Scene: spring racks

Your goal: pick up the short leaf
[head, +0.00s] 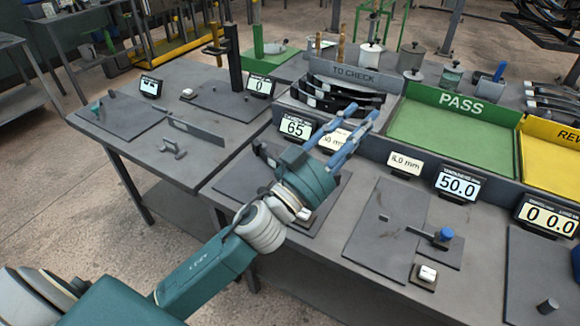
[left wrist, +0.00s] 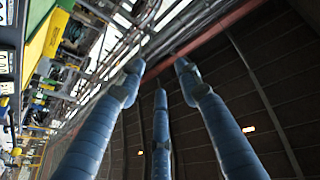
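Several dark curved leaves (head: 335,93) lie stacked in the grey TO CHECK tray (head: 362,76) at the back centre. I cannot tell which one is the short leaf. My left gripper (head: 350,122) is raised in front of this tray, its blue fingers spread and pointing up and away. In the left wrist view its three fingers (left wrist: 158,82) stand apart with nothing between them. The gripper and wrist hide part of the bench and a dark piece (head: 262,152) on the mat behind them. My right gripper is not in view.
A green PASS tray (head: 452,140) and a yellow tray (head: 550,158) stand to the right. Displays (head: 458,185) line the bench. A plate with a blue-knobbed fixture (head: 443,236) is at front right. A left table (head: 200,150) holds a dark post (head: 233,58).

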